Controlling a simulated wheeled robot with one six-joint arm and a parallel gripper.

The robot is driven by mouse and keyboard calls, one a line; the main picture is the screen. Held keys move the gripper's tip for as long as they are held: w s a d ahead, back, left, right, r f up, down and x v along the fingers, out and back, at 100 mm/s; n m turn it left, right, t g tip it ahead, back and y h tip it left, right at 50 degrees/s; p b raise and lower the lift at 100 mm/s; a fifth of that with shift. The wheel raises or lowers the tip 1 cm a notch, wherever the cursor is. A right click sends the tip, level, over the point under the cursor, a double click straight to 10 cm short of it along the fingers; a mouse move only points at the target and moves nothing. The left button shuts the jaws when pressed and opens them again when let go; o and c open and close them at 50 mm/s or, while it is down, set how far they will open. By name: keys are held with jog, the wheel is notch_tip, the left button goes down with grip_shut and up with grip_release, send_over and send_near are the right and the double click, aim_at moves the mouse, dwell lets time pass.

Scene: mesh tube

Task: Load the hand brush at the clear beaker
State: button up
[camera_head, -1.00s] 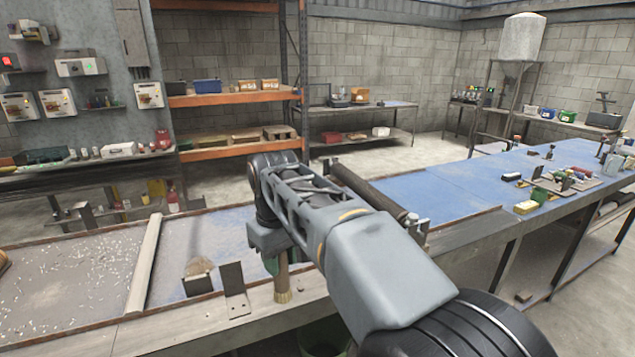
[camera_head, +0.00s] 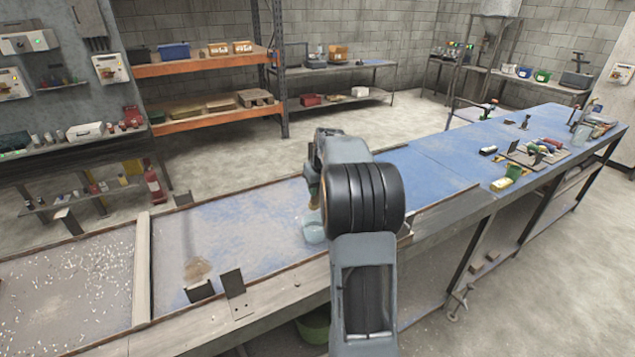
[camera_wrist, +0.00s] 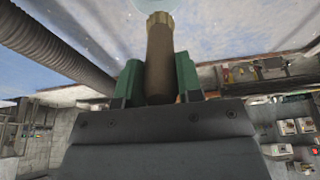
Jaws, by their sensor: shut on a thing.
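My gripper (camera_wrist: 158,82) is shut on the hand brush (camera_wrist: 159,58), with a green finger on each side of the brown handle. The brush's pale collar end points away from the wrist, toward the clear beaker (camera_wrist: 150,5) at the top edge of the wrist view. In the head view the beaker (camera_head: 314,232) stands on the blue bench, partly hidden by my arm. A bit of the brush (camera_head: 313,192) shows just above it. I cannot tell whether the brush touches the beaker or is inside its rim.
A dark bracket (camera_head: 235,291) stands near the bench's front edge, with a tan piece (camera_head: 197,268) to its left. A pale divider strip (camera_head: 142,268) crosses the bench. A ribbed dark hose (camera_wrist: 58,45) runs beside my gripper. Several small items lie on the right bench.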

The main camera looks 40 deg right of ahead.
notch_tip(320, 180, down, 11)
jog(key=b, duration=0.7)
jog(key=shift+r+b, duration=0.15)
jog(key=shift+b, duration=0.25)
jog(key=shift+r, duration=0.2)
jog(key=shift+r+p, duration=3.15)
jog(key=shift+r, duration=1.05)
jog(key=shift+r+p, duration=1.5)
jog(key=shift+r, duration=0.55)
